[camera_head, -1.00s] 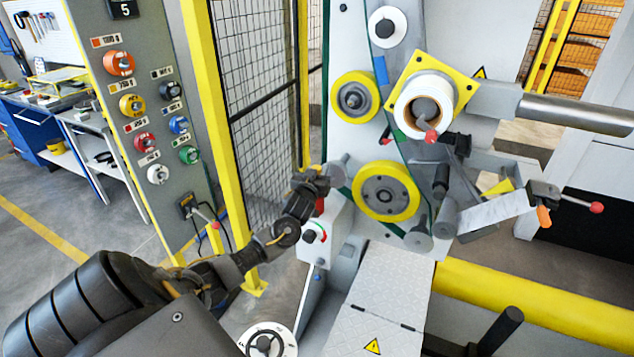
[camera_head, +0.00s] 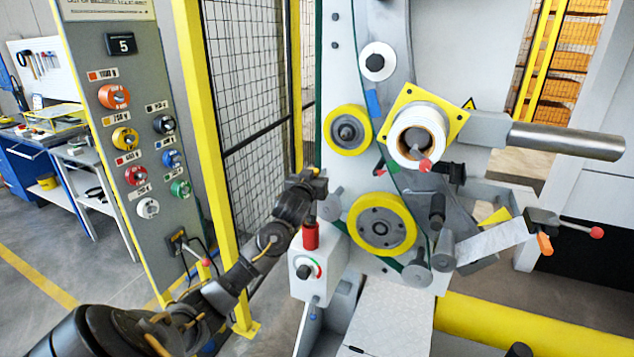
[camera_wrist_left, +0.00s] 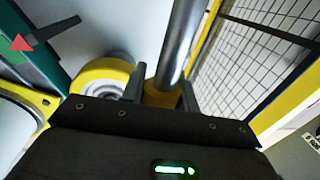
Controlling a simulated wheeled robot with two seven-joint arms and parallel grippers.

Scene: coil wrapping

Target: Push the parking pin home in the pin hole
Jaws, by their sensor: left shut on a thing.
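My left gripper (camera_head: 314,184) reaches in from the left and is shut just above a red cylinder (camera_head: 311,237), with a narrower dark stem between the two. I take the stem and red part for the parking pin, held at its top. The red part stands upright at the top of the grey box with a dial (camera_head: 317,268). The pin hole is not visible, and I cannot tell how deep the pin sits. In the left wrist view a grey metal cylinder (camera_wrist_left: 181,42) shows between and beyond the finger ends (camera_wrist_left: 162,92). My right gripper is not in view.
Yellow rollers (camera_head: 381,222) and a grey guide roller (camera_head: 331,206) are close to the right of the gripper. A mesh fence (camera_head: 250,110) and its yellow post (camera_head: 205,150) stand to the left. A knob panel (camera_head: 135,130) stands farther left.

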